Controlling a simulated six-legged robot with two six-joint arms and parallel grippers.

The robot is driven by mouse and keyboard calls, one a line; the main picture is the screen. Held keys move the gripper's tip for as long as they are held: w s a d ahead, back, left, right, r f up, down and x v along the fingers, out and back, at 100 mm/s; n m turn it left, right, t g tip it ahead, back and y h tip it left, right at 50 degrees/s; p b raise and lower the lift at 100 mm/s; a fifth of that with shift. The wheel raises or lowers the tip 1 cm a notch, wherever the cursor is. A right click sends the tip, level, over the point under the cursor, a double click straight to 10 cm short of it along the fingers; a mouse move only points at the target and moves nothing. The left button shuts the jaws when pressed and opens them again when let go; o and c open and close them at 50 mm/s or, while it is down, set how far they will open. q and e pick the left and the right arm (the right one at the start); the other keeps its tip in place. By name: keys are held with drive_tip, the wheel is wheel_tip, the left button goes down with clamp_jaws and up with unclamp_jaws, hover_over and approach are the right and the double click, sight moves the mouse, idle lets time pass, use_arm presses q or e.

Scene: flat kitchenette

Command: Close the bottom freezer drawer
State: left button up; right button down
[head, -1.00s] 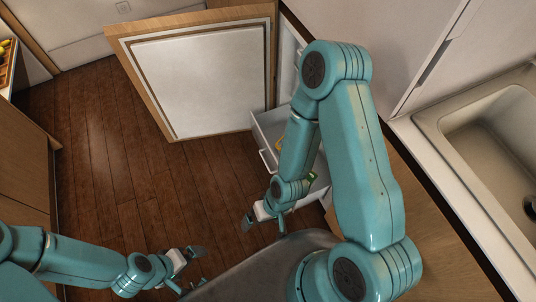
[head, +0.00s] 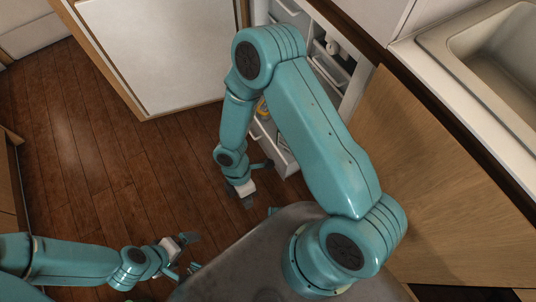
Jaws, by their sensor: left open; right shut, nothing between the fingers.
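The bottom freezer drawer (head: 281,160) is white and stands pulled out low in the cabinet. A yellow item (head: 262,108) and other small contents show in it. My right arm crosses in front and hides much of it. My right gripper (head: 250,201) is shut and empty, low over the floor, just in front and to the left of the drawer. I cannot tell whether it touches the drawer front. My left gripper (head: 188,256) is open and empty at the lower left, well away from the drawer.
The freezer door (head: 160,50), wood outside and white inside, stands wide open to the left. More white drawers (head: 331,70) show inside the cabinet. A wood-fronted cabinet (head: 430,170) and a sink (head: 490,60) are at the right. The dark wood floor (head: 90,150) at left is clear.

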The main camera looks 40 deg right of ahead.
drive_tip(key=w+d+f+n+h+b, duration=0.4)
drive_tip(key=w+f+n+h+b, duration=0.15)
drive_tip(key=f+n, duration=0.35)
drive_tip(key=n+t+h+b, duration=0.3)
drive_tip(key=n+h+b, duration=0.25)
drive_tip(key=n, duration=0.35)
approach(276, 152)
drive_tip(key=b+x, duration=0.4)
drive_tip(key=b, duration=0.1)
drive_tip(key=shift+s+f, duration=0.2)
drive_tip(key=shift+f, duration=0.15)
drive_tip(key=shift+s+d+r, duration=0.1)
drive_tip(key=shift+d, duration=0.6)
use_arm(q)
wheel_tip(276, 152, down, 19)
drive_tip(key=w+a, duration=0.1)
drive_tip(key=shift+t, duration=0.3)
drive_tip(key=shift+f, duration=0.1)
drive_tip(key=shift+r, duration=0.25)
use_arm(e)
drive_tip(key=s+d, duration=0.2)
drive_tip(key=d, duration=1.7)
